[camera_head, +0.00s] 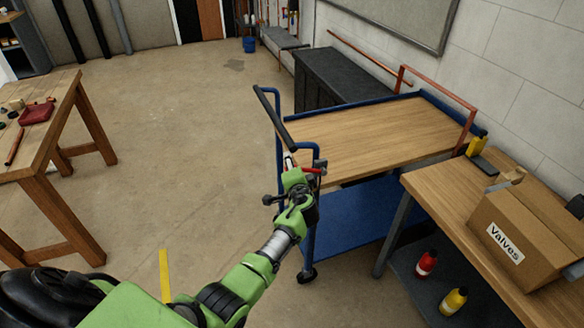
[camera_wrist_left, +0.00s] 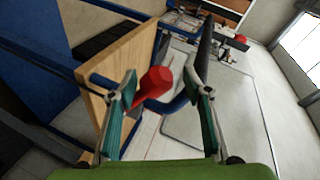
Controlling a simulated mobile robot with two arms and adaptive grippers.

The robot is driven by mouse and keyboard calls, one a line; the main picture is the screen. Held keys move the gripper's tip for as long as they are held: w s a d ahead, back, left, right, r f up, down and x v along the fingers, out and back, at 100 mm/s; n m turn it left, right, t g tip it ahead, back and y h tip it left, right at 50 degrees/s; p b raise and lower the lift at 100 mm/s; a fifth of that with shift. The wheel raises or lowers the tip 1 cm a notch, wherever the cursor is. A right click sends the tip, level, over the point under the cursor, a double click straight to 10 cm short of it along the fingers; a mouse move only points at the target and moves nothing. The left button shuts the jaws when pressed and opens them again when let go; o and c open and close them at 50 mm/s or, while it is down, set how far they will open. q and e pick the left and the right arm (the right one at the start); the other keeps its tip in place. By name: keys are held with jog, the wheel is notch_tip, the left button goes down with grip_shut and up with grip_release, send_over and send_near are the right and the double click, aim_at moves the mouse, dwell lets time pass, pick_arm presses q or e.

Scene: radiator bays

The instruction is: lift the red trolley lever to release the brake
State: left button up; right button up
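The trolley has a wooden top (camera_head: 370,135), a blue frame with a lower blue shelf (camera_head: 345,218), and a black push handle (camera_head: 274,117). My left gripper (camera_head: 304,165) is at its near end, just below the handle. In the left wrist view, the left gripper (camera_wrist_left: 160,84) is open. The red lever (camera_wrist_left: 156,84) shows its thick rounded end between the two fingers, nearer the left one. No firm grip on it shows. In the head view only bits of red show at the gripper; the rest is hidden. My right gripper is in neither view.
A wooden bench (camera_head: 478,188) with a box marked Valves (camera_head: 515,235) stands close on the right, with red and yellow bottles below. A workbench (camera_head: 45,125) is at left. A dark cabinet (camera_head: 350,78) stands behind the trolley. Floor between is open.

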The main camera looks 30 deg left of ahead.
pick_arm(q)
jog(key=shift+s+d, duration=0.25)
jog(key=shift+s, duration=0.2)
jog(key=v, duration=1.1)
jog(key=shift+r, duration=0.2)
jog(key=shift+w+d, duration=0.1)
jog(key=s+d+f+g+h+b, duration=0.15)
jog(key=s+f, duration=0.35)
jog(key=f, duration=0.7)
jog(key=s+d+f+g+h, duration=0.25)
jog(key=s+f, duration=0.25)
jog(key=f, duration=0.6)
jog(key=s+d+f+g+h+b, duration=0.1)
jog(key=s+d+f+h, duration=0.15)
jog(key=s+f, duration=0.65)
jog(key=s+f+n+g+b, duration=0.1)
jog(key=s+f+g, duration=0.1)
jog(key=s+f, duration=0.6)
jog(key=s+f+n+g+h, duration=0.1)
jog(key=s+f, duration=0.6)
jog(key=s, duration=0.8)
jog(key=s+f+n+g+h+b, duration=0.1)
jog(key=s+f+n+g, duration=0.1)
jog(key=s+f, duration=0.6)
jog(key=s+g, duration=0.1)
jog(key=s, duration=0.3)
jog(key=shift+s+d+f+b, duration=0.15)
jog(key=shift+s+f+b, duration=0.05)
jog(key=shift+f+b, duration=0.15)
